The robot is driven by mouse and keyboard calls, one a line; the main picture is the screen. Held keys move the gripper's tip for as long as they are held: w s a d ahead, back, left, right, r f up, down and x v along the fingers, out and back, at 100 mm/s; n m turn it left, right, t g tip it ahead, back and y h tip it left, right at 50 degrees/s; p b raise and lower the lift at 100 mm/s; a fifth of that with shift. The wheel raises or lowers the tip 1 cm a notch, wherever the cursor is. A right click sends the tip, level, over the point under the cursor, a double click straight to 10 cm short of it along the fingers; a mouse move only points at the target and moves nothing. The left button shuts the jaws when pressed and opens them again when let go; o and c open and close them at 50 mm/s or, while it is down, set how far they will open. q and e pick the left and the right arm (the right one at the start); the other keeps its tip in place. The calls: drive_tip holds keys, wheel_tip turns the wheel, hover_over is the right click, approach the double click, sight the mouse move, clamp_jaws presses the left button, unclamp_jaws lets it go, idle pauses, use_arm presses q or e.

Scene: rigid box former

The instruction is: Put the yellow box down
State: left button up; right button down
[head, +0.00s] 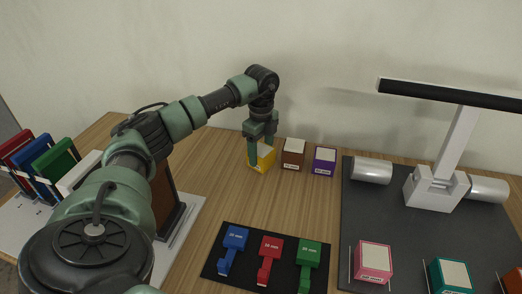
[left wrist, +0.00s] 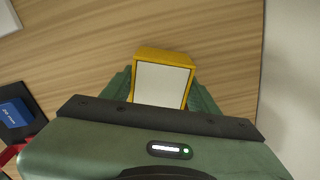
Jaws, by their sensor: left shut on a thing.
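The yellow box (head: 264,158) has a white top and is at the back of the wooden table, left of a brown box. My left gripper (head: 260,144) points down from above and is shut on it. In the left wrist view the yellow box (left wrist: 162,82) sits between the two green fingers, with wood grain behind it. I cannot tell whether its underside touches the table. My right gripper is in neither view.
A brown box (head: 292,154) and a purple box (head: 324,160) stand right of the yellow box. A black mat (head: 215,270) holds blue, red and green pieces in front. A dark board (head: 400,222) with a grey machine is at right. Bare wood (head: 225,190) lies between.

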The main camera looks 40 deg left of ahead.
sight(261, 149)
use_arm(q)
drive_tip(key=shift+f, duration=0.15)
drive_tip(key=o, duration=1.5)
wheel_tip(261, 149, up, 12)
drive_tip(key=b, duration=0.1)
drive_tip(key=shift+d, duration=0.1)
